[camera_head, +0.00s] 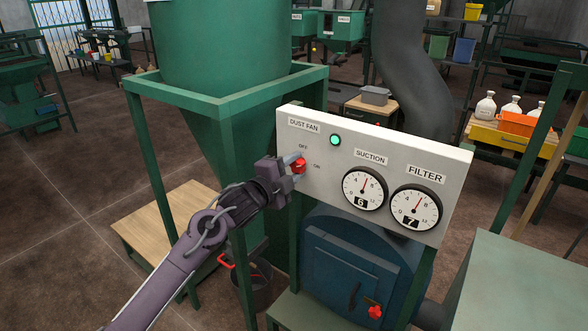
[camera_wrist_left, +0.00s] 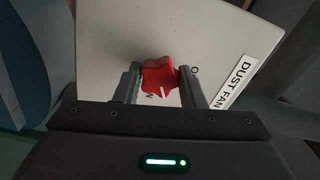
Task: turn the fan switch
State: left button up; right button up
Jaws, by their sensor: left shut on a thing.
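The fan switch is a red lobed knob (camera_head: 299,165) on the light grey panel (camera_head: 336,194), below the "DUST FAN" label and beside the OFF and ON marks. My left gripper (camera_head: 296,166) is at the panel, shut on the knob. In the left wrist view the red knob (camera_wrist_left: 160,77) sits between the two fingers, with a white pointer mark on it. The gripper hides part of the ON/OFF lettering there. A green lamp (camera_head: 336,140) on the panel is lit. My right gripper does not show.
Suction (camera_head: 364,188) and filter (camera_head: 415,207) gauges sit right of the knob. A green hopper (camera_head: 221,45) in a green frame stands behind and left. A blue round housing (camera_head: 350,262) with a red knob is below the panel. A wooden platform (camera_head: 165,220) stands at left.

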pick_arm(q)
jog(key=n, duration=0.5)
jog(key=shift+n+p, duration=0.4)
jog(key=n+p, duration=0.1)
jog(key=n, duration=0.4)
jog(key=shift+f+n+p, duration=0.15)
jog(key=shift+n+p, duration=0.2)
jog(key=shift+n, duration=0.25)
jog(key=o, duration=1)
jog(key=b+v, duration=0.2)
jog(key=v, duration=0.6)
